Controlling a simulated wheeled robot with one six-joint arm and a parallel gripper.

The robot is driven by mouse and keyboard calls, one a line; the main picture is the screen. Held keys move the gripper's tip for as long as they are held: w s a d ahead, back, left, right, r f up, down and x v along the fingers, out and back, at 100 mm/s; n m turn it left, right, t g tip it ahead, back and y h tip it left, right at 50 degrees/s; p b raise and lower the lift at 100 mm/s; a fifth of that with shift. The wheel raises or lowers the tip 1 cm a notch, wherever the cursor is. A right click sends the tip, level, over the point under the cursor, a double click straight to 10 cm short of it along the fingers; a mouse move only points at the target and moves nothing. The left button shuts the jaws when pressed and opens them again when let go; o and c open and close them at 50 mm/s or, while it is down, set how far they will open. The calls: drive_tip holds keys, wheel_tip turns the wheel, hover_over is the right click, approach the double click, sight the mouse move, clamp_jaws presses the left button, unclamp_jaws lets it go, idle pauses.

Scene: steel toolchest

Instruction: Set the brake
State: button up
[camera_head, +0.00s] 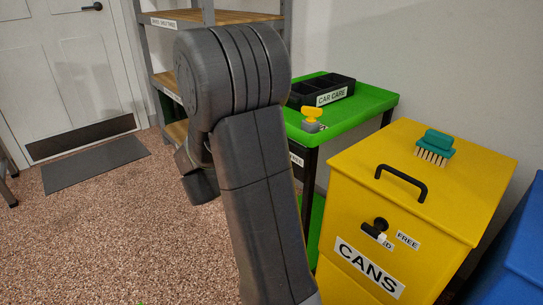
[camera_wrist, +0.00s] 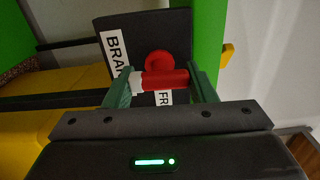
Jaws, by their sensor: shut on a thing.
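The brake lever (camera_wrist: 172,79) is a red bar with a white end at its left, on a round red hub (camera_wrist: 159,61). It lies crosswise in the wrist view on a dark panel (camera_wrist: 190,25). A label starting "BRA" (camera_wrist: 114,43) is at the panel's left, and one starting "FR" (camera_wrist: 164,98) shows below the bar, partly hidden. My gripper (camera_wrist: 163,83) is shut on the bar, with a green finger at each end. In the head view my arm hides the lever, and I cannot make out my fingertips there.
A yellow CANS bin (camera_head: 470,185) with a black handle and a teal brush (camera_head: 436,146) on top stands at right. The green cart (camera_head: 350,112) holds a black CAR CARE tray (camera_head: 325,88) and a small yellow-topped object (camera_head: 311,119). Open floor lies left.

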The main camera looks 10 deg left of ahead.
drive_tip(key=o, duration=1)
drive_tip(key=p+v, duration=0.3)
drive_tip(key=v, duration=1.1)
drive_tip(key=shift+p, duration=0.35)
drive_tip(key=shift+w, duration=0.1)
drive_tip(key=b+x, duration=0.3)
drive_tip(key=x, duration=1.1)
drive_tip(key=shift+b, duration=0.35)
drive_tip(key=shift+s+a, duration=0.1)
drive_tip(key=shift+s, duration=0.1)
